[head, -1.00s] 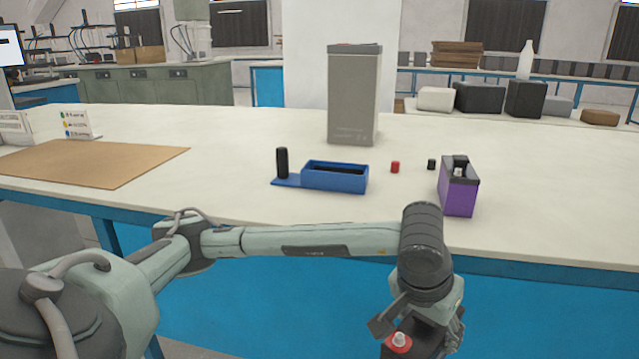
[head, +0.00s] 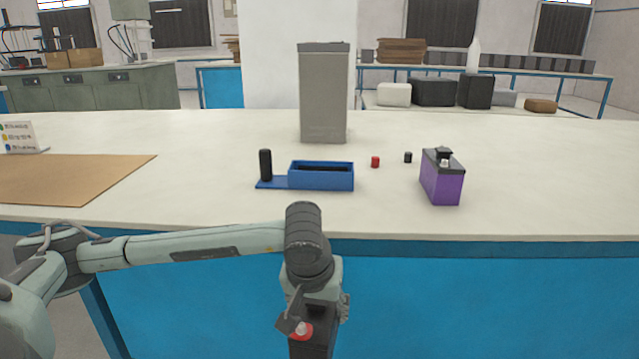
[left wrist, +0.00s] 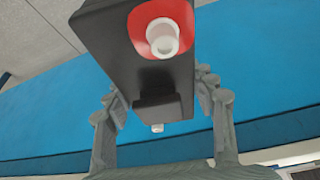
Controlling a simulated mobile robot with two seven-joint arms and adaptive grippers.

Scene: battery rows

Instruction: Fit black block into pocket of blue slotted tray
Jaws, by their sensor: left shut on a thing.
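A black block (head: 312,342) with a red ring and white post on one face is in my left gripper (head: 312,298), in front of the bench and below its top. In the left wrist view the block (left wrist: 128,62) sits between the two fingers of the gripper (left wrist: 160,112), which is shut on it. The blue slotted tray (head: 322,181) lies on the bench top, beyond and above the gripper in the head view. Its pocket looks dark inside, and its floor is mostly hidden. A black upright post (head: 265,166) stands at its left end. My right gripper is not in view.
A purple block with a black top (head: 442,185) stands right of the tray. A small red cap (head: 375,162) and a small black cap (head: 408,157) lie between them. A tall grey box (head: 323,98) stands behind. A brown board (head: 70,178) lies left. The bench front edge (head: 450,246) is clear.

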